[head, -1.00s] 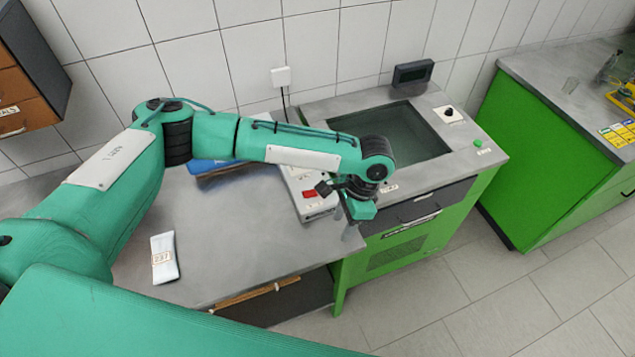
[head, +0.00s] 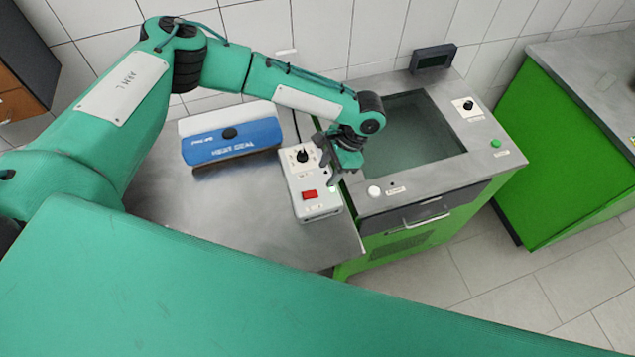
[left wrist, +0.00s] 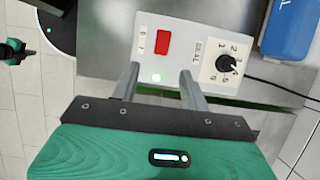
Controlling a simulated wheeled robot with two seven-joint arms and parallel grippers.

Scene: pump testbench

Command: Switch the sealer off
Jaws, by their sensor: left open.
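The sealer's control box (head: 313,202) is pale grey and sits on the metal table, with a red rocker switch (head: 310,195) and a black dial (head: 302,156). The left wrist view shows the red switch (left wrist: 162,43) beside 0 and 1 marks, a numbered dial (left wrist: 224,65) and a lit pale green lamp (left wrist: 156,78). The blue heat sealer (head: 232,142) lies behind the box to the left. My left gripper (head: 330,164) is open and empty at the box's right side. In the left wrist view its fingertips (left wrist: 159,70) lie either side of the lamp, below the switch; contact cannot be told.
A green cabinet (head: 400,215) with a sunken basin (head: 412,135) stands right of the box. A white round knob (head: 374,191) is near its front edge. A dark display (head: 432,58) stands at its back. Bare metal table (head: 220,215) lies left of the box.

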